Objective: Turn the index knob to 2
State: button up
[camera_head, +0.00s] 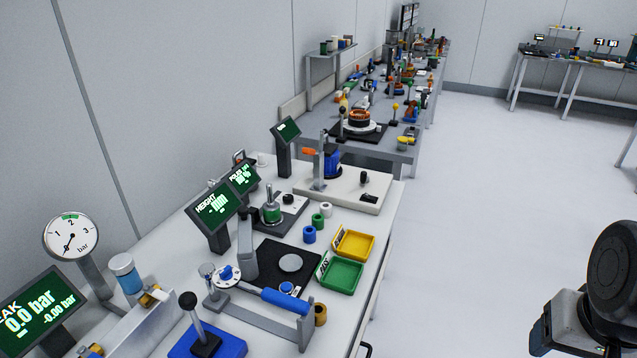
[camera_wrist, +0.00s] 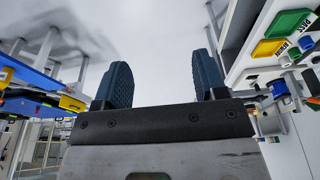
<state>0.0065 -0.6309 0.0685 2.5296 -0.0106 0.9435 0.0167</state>
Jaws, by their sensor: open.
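A white round dial with a blue knob (camera_head: 228,275) stands on a grey bracket on the near bench. It may be the index knob, but its numbers and pointer are too small to read. A small black knob (camera_head: 364,178) also shows on the white base unit farther back. My gripper (camera_wrist: 163,82) is open and empty in the wrist view, its two dark blue ridged fingers apart. In the head view my arm's end is at the lower right over the floor, well away from the bench; its fingertips cannot be made out there.
Around the dial are a blue cylindrical handle (camera_head: 285,301), a black mat (camera_head: 262,262), a grey post (camera_head: 247,247), a green tray (camera_head: 342,276) and a yellow tray (camera_head: 355,244). A lever on a blue base (camera_head: 207,344) stands in front. The floor right of the bench is clear.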

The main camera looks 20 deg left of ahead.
jog(key=w+a+r+n+g, duration=0.15)
jog(key=w+a+r, duration=0.3)
jog(key=w, duration=0.45)
jog(key=w+a+r+n, duration=0.25)
jog(key=w+a, duration=0.35)
jog(key=w, duration=0.3)
jog(key=n+g+h, duration=0.3)
jog(key=n+g, duration=0.1)
jog(key=n, duration=0.3)
send_over(288, 196)
jog(key=w+a, duration=0.2)
jog(key=a, duration=0.1)
notch_tip(288, 196, down, 22)
jog(key=shift+d+f+h, duration=0.15)
jog(key=shift+f+h, duration=0.15)
jog(key=shift+f, duration=0.1)
jog(key=shift+s+f, duration=0.1)
jog(key=shift+f, duration=0.05)
jog(key=shift+x, duration=3.75)
